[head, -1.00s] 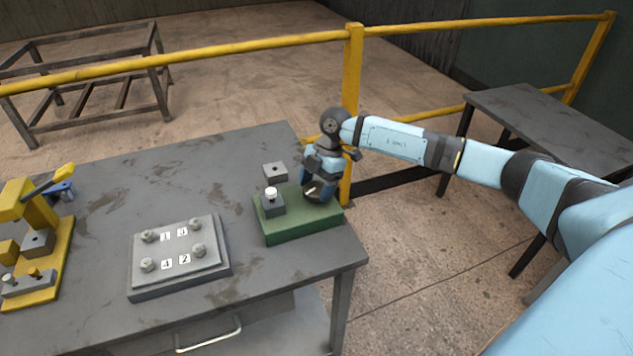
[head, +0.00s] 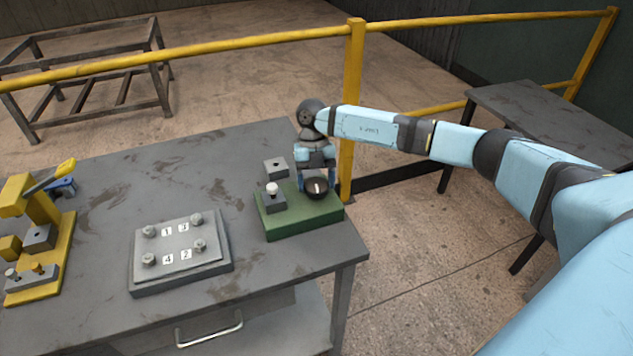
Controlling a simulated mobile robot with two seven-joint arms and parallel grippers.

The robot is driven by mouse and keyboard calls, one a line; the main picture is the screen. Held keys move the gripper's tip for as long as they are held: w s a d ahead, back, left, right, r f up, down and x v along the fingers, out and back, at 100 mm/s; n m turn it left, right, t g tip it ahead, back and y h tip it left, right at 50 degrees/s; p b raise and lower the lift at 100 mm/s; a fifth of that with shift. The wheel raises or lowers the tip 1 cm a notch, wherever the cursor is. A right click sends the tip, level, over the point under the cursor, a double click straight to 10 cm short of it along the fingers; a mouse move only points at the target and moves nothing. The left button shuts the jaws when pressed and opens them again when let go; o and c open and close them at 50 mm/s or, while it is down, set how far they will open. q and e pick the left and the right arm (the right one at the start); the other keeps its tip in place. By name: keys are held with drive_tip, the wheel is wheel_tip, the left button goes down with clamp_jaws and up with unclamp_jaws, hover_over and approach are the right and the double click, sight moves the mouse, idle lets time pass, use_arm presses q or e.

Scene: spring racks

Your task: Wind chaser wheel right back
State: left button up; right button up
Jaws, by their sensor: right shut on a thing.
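A dark round wheel (head: 317,189) with a light mark on its face sits on the right part of a green base block (head: 290,227). On the base's left part stands a small grey block with a white-topped knob (head: 272,188). My right gripper (head: 317,182) points down at the wheel from behind and is shut on it, with blue fingers at its sides. The light mark on the wheel stands nearly upright in the picture. My left gripper is not in view.
The base stands near the right edge of the grey table (head: 110,190). A grey block (head: 276,167) lies behind it. A numbered plate with several bolts (head: 180,255) and a yellow clamp fixture (head: 40,240) are to the left. A yellow railing (head: 355,100) runs behind.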

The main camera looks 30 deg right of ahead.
drive_tip(key=n+h+b, duration=0.1)
drive_tip(key=n+h, duration=0.1)
drive_tip(key=n, duration=0.4)
drive_tip(key=shift+w+b, duration=0.1)
drive_tip(key=shift+b, duration=0.2)
drive_tip(key=shift+n+h, duration=0.3)
drive_tip(key=shift+n, duration=0.1)
drive_tip(key=o, duration=0.9)
drive_tip(key=shift+a, duration=0.1)
drive_tip(key=shift+r, duration=0.1)
drive_tip(key=v, duration=1.3)
drive_tip(key=shift+w+r, duration=0.2)
drive_tip(key=shift+w, duration=0.15)
